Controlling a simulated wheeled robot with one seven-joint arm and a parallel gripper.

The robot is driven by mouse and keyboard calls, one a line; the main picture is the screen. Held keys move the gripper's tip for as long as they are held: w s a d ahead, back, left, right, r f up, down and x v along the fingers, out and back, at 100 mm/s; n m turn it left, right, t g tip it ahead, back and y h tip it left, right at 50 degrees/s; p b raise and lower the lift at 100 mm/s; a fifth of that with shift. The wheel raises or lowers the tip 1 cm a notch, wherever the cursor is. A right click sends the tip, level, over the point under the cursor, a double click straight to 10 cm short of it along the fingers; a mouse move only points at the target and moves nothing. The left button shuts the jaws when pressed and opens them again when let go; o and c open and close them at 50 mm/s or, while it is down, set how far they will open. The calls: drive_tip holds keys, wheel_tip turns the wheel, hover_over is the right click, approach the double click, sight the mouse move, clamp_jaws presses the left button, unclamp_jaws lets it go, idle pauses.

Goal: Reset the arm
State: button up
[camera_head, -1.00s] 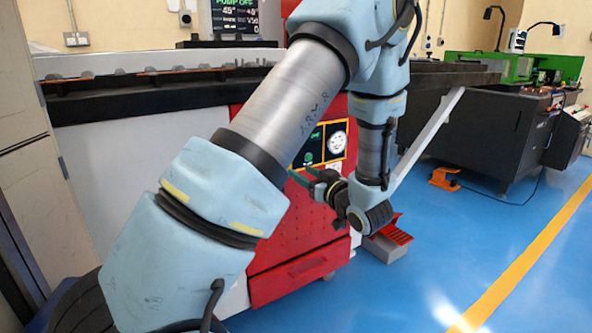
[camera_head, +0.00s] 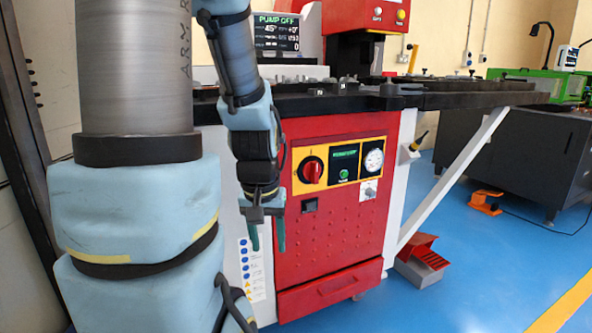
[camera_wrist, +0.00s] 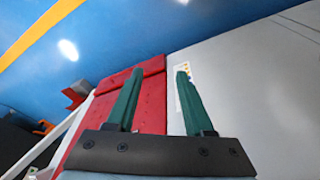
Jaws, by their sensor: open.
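My gripper (camera_head: 268,236) hangs pointing down in front of the machine, near the seam between its red cabinet and white side panel. Its two green fingers are apart with nothing between them. In the wrist view my gripper (camera_wrist: 157,92) also shows open and empty, with the red panel and pale panel behind it. The busbar bender (camera_head: 345,215) has a red front with a red rotary knob (camera_head: 312,170), a green-lit display (camera_head: 344,163) and a round gauge (camera_head: 374,160). A screen (camera_head: 279,33) above reads "PUMP OFF".
A red foot pedal (camera_head: 427,252) on a grey block stands on the floor at the machine's right. An orange pedal (camera_head: 486,202) lies farther right. The machine's long dark table edge (camera_head: 440,101) extends right.

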wheel_tip(320, 180, up, 23)
drive_tip(key=s+a+p, duration=0.1)
drive_tip(key=p, duration=2.2)
drive_tip(key=shift+s+g, duration=0.15)
drive_tip(key=shift+g, duration=0.15)
drive_tip(key=shift+r, duration=0.1)
